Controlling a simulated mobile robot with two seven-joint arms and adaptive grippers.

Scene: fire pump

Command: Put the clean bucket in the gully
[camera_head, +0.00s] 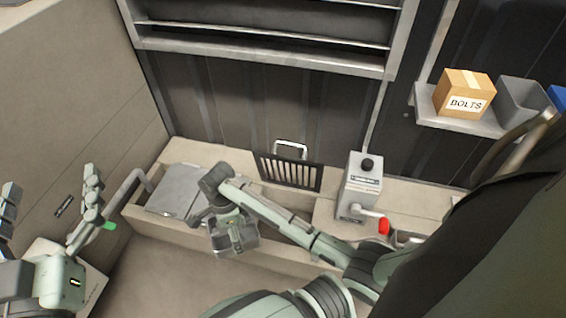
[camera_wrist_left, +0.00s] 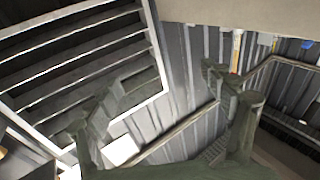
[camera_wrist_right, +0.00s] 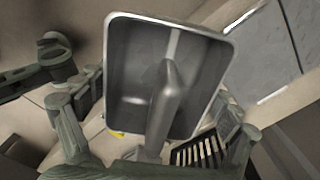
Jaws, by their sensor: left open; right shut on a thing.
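The bucket (camera_wrist_right: 205,75) is a grey rectangular pail with a bar handle, seen from its open top in the right wrist view. My right gripper (camera_wrist_right: 155,125) is shut on it. In the head view the bucket (camera_head: 238,240) hangs partly behind the gripper, over the front wall of the gully (camera_head: 165,226); its exact height is unclear. The gully is a pale trough along the wall, with a grey plate (camera_head: 180,190) at its left end. My left gripper (camera_head: 52,182) is open and empty at the far left, away from the gully.
A black slotted grate (camera_head: 290,172) with a metal handle stands upright behind the gully. A grey pump box (camera_head: 362,180) with a red-tipped lever is to the right. A bent pipe (camera_head: 122,190) stands at the left end. A shelf holds a bolts box (camera_head: 463,95) and a grey bin (camera_head: 522,100).

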